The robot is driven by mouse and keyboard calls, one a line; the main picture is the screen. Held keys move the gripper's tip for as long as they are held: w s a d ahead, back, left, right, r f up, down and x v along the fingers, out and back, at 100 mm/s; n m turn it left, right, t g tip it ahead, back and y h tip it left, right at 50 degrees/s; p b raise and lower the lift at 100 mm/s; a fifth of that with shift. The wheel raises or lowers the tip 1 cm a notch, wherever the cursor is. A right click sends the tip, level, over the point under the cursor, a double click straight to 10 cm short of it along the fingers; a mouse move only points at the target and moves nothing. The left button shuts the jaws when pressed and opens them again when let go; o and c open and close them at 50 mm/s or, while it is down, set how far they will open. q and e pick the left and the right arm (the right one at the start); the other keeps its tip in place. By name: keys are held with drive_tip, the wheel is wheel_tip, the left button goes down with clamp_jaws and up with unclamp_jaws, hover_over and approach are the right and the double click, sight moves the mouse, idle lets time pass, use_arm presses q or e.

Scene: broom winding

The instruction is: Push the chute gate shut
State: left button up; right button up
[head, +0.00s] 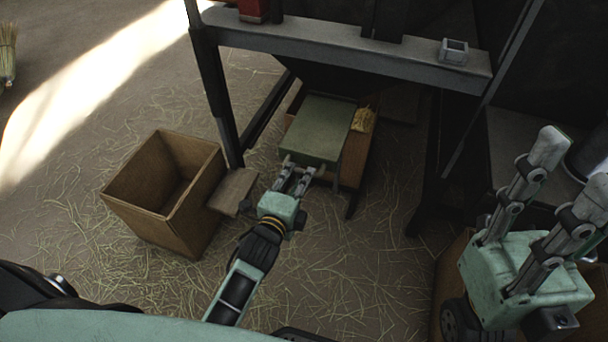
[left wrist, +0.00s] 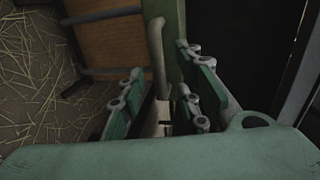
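The chute gate (head: 325,130) is a flat green plate with a pale bar handle, under the grey frame in the head view. Its near edge and the handle (left wrist: 156,45) show in the left wrist view. My left gripper (head: 298,172) is at the gate's near edge, by the handle. In the left wrist view its fingers (left wrist: 163,85) stand apart, one on each side of the handle, with a gap on the right side. Whether a finger touches the handle is unclear. My right gripper (head: 570,170) is raised at the right, fingers wide apart and empty.
An open brown box (head: 165,190) stands on the straw-strewn floor to the left. A grey beam (head: 350,52) on dark legs crosses above the gate, carrying a small grey box (head: 453,51). A yellow piece (head: 363,119) sits at the gate's right edge.

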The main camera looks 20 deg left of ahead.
sight(302, 173)
use_arm(q)
drive_tip(key=shift+b+x, duration=0.7)
drive_tip(key=shift+x, duration=1.4)
drive_tip(key=shift+c, duration=0.4)
clamp_jaws()
drive_tip(key=shift+f, duration=0.1)
